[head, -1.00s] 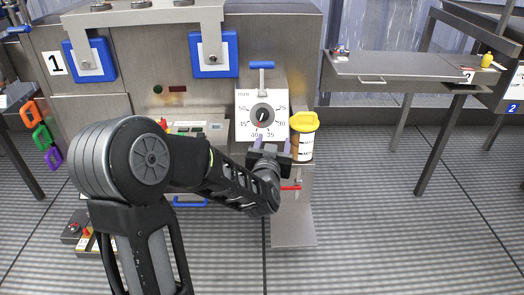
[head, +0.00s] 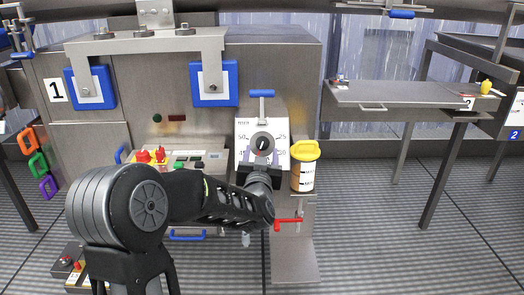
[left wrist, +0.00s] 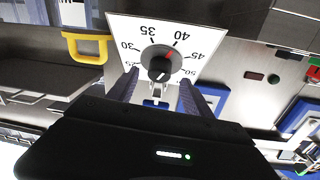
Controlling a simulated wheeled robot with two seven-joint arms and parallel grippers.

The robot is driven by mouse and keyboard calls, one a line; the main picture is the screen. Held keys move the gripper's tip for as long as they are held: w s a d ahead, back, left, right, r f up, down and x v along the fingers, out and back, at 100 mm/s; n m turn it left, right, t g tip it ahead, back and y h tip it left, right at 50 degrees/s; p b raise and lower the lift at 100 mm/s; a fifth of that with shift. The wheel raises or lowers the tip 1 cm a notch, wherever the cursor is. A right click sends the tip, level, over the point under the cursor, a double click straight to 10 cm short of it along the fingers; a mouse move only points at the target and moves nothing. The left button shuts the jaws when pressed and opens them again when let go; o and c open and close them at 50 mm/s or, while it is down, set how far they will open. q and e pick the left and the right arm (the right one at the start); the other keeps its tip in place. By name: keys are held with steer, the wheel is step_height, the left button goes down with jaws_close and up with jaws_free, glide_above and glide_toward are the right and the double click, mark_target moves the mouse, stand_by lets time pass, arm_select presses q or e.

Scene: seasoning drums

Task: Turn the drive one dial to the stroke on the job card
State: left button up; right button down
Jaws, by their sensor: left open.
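The dial (head: 262,143) is a dark round knob on a white plate with a numbered scale, on the front of the steel machine. In the left wrist view the dial (left wrist: 160,64) appears upside down, and its red mark points at about 40. My left gripper (head: 261,162) is in front of the lower part of the plate and hides some numbers in the head view. Its two fingers (left wrist: 158,80) are open and empty, spread to either side below the knob in the wrist picture. Contact with the knob cannot be seen. My right gripper is out of view. No job card can be made out.
A jar with a yellow lid (head: 304,166) stands close to the right of the dial. A blue T-handle (head: 262,94) is above it and a red handle (head: 288,220) below. Blue-framed panels (head: 214,83) hang at the left. A side table (head: 410,96) stands at the right.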

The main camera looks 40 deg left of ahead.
mark_target(262, 147)
arm_select(q)
steer(key=shift+x, duration=1.75)
steer(key=shift+c, duration=0.2)
jaws_close()
